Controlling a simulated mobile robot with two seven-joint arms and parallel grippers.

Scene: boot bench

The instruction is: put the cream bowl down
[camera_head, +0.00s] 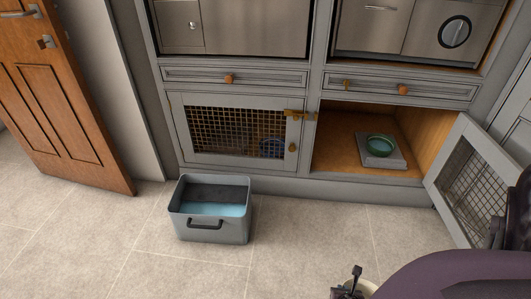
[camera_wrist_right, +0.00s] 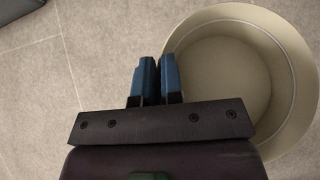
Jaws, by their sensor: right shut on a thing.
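The cream bowl (camera_wrist_right: 228,78) fills the right of the right wrist view, its open top facing the camera. In the head view only a small part of the cream bowl (camera_head: 367,288) shows at the bottom edge, mostly hidden by my arm. My right gripper (camera_wrist_right: 157,68) is shut on the bowl's rim at its left side, one finger inside and one outside. In the head view the right gripper (camera_head: 347,287) is at the bottom, in front of the open cupboard. The bowl appears held over the tiled floor. My left gripper is not in view.
A grey bin (camera_head: 212,225) with a dark handle and bluish inside stands on the floor. The right cupboard is open; a green bowl (camera_head: 381,146) sits on a grey slab (camera_head: 400,160) inside. Its mesh door (camera_head: 470,185) swings out right. Floor between is clear.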

